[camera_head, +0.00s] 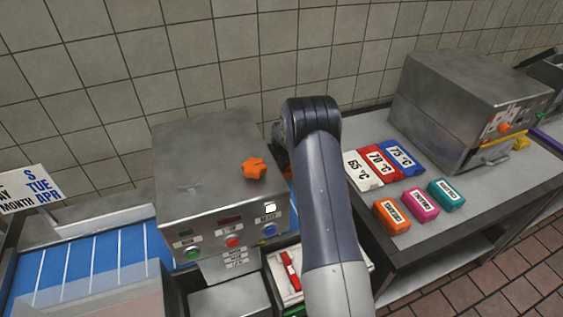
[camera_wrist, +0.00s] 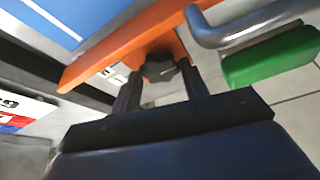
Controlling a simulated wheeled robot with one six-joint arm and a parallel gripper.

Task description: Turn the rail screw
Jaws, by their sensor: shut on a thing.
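In the wrist view a dark lobed knob, which looks like the rail screw (camera_wrist: 160,71), sits against an orange rail piece (camera_wrist: 100,62). My gripper (camera_wrist: 158,76) has its two dark fingers on either side of the knob and is shut on it. In the head view my arm reaches down behind the grey machine, and the gripper, the screw and the orange rail are hidden there.
A bent grey metal bar (camera_wrist: 245,28) and a green block (camera_wrist: 270,60) are close to the right finger. The grey machine (camera_head: 200,150) with an orange star knob (camera_head: 253,168) stands left of my arm. A side table (camera_head: 465,215) carries temperature packs and coloured blocks.

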